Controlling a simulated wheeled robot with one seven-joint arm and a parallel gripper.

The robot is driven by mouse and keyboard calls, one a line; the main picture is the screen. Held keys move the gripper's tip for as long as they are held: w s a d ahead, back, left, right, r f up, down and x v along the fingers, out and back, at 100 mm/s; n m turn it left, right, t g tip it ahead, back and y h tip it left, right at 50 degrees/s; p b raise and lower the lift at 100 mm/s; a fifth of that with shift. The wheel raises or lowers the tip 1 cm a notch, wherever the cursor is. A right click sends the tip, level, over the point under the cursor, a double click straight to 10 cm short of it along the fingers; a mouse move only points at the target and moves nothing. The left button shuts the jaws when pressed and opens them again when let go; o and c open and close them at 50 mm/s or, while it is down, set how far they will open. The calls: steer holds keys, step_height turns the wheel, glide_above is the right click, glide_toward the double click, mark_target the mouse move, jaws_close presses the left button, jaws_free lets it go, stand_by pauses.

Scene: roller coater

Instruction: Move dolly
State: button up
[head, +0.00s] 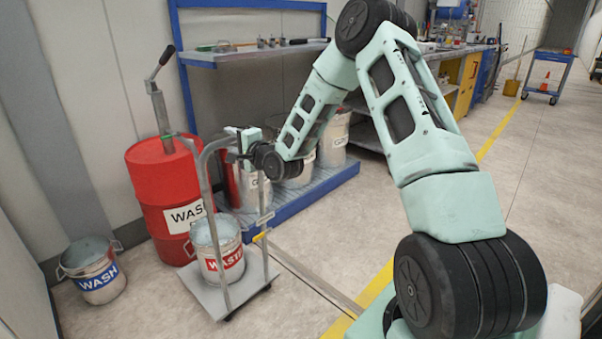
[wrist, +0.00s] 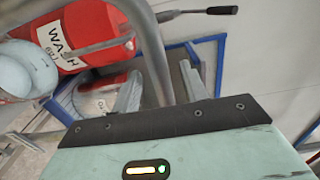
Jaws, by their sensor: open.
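The dolly (head: 257,277) is a flat grey platform on casters with a tall tubular handle, standing on the floor at left centre in the head view. It carries a metal bucket labelled WASTE (head: 220,262). My gripper (head: 236,152) is at the upper part of the dolly's handle. In the wrist view the grey handle tube (wrist: 152,45) passes between the two open fingers of my gripper (wrist: 160,92). I cannot tell whether the fingers touch the tube.
A red WASH drum (head: 165,185) with a lever pump stands close behind the dolly. A WASH bucket (head: 92,270) is on the floor at left. A blue-framed shelf (head: 300,196) with drums is behind. Floor to the right is clear; a blue cart (head: 549,72) is far off.

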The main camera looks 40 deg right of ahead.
steer(key=s, duration=1)
steer(key=shift+s+d+p, duration=0.2)
steer(key=shift+p, duration=0.15)
